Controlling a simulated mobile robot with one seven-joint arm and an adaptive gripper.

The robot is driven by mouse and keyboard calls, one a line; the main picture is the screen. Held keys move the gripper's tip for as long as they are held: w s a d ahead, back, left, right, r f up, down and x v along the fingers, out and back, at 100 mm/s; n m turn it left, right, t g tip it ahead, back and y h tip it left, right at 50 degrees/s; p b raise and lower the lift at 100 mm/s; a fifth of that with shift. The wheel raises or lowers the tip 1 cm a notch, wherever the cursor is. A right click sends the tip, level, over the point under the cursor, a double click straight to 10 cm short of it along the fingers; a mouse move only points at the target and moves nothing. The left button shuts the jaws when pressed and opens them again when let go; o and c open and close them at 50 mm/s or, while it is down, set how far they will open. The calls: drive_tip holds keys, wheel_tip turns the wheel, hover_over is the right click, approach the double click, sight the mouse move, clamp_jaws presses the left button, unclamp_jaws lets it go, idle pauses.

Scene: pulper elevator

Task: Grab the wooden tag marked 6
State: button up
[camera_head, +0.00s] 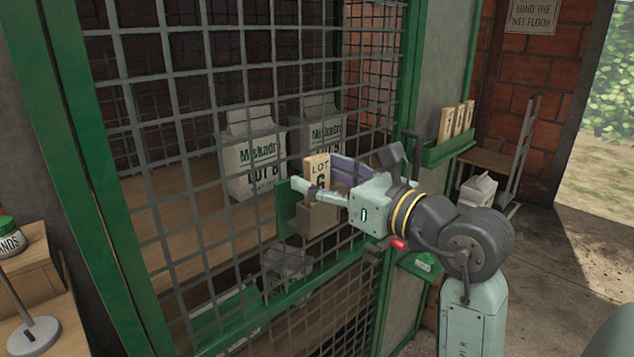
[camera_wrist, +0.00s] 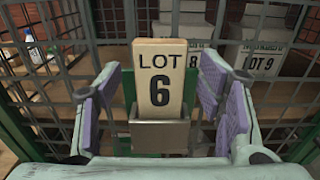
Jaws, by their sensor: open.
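The wooden tag marked LOT 6 (camera_head: 317,172) stands upright in a small metal holder (camera_head: 312,216) on the green bar of the mesh gate. In the wrist view the tag (camera_wrist: 160,72) is centred, facing me, with its lower end hidden in the holder (camera_wrist: 160,134). My gripper (camera_head: 335,182) is open at the tag. In the wrist view its purple-padded fingers (camera_wrist: 161,100) stand on the left and right of the tag, with a visible gap on each side. In the head view the near finger partly covers the tag.
Green-framed wire mesh (camera_head: 180,195) surrounds the holder. Behind it, sacks marked LOT 8 (camera_head: 250,160) and LOT 9 (camera_head: 322,133) stand on a wooden floor. More numbered tags (camera_head: 456,120) stand in a green rack (camera_head: 449,148) to the right. A hand truck (camera_head: 524,150) stands by the brick wall.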

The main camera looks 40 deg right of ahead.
drive_tip(key=shift+w+a, duration=0.1)
drive_tip(key=shift+w, duration=0.8)
drive_tip(key=shift+c, duration=0.2)
drive_tip(key=c, duration=1.2)
